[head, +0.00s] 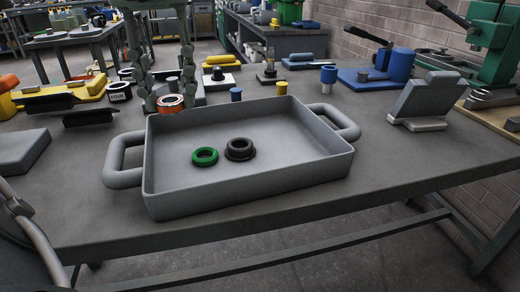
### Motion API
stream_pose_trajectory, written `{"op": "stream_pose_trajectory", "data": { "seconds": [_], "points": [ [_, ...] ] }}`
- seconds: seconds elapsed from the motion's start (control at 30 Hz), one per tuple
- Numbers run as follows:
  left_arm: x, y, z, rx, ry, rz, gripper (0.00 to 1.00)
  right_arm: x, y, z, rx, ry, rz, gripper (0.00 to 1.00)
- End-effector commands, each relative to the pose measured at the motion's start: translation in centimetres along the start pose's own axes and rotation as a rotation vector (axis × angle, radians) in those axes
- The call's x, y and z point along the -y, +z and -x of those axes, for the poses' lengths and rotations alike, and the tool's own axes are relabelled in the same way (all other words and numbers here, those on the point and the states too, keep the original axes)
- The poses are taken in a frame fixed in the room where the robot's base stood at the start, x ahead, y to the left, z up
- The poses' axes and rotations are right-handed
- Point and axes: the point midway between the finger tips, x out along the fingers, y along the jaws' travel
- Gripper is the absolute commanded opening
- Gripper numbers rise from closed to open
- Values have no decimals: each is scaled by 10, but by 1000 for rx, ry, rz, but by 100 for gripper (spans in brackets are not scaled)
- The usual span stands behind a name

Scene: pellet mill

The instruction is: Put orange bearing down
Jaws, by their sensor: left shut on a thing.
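The orange bearing (170,102) is a short orange ring with a dark centre, just past the back left of the grey tray (250,189) in the head view. My left gripper (169,101) comes down from the top of the picture, with one finger on each side of the bearing, and is shut on it. I cannot tell whether the bearing touches the table. The tray has a handle at each end. A green ring (204,156) and a dark bearing (240,149) lie inside it, side by side. My right gripper is not in view.
The grey workbench (400,170) holds the tray. A tilted grey stand (424,98) is at the right, a green press (490,45) beyond. A labelled black ring (119,91) is at the left.

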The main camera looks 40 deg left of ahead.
Motion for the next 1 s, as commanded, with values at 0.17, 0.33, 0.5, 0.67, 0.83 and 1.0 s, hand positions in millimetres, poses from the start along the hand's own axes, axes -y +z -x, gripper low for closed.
{"op": "stream_pose_trajectory", "data": {
  "seconds": [0.17, 0.33, 0.5, 0.67, 0.83, 1.0],
  "points": [
    [36, -8, -24, -6, 10, -3, 0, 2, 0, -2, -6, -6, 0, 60],
    [73, -16, -47, -4, 9, -2, 0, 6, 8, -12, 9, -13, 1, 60],
    [98, -21, -61, -2, 5, -1, 0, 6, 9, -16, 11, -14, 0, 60],
    [105, -22, -67, -2, 1, 0, 0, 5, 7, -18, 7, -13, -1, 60],
    [104, -23, -89, -5, 2, 0, 0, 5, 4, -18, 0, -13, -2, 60],
    [104, -22, -105, -3, 1, 1, 0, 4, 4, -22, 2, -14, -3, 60]
  ]
}}
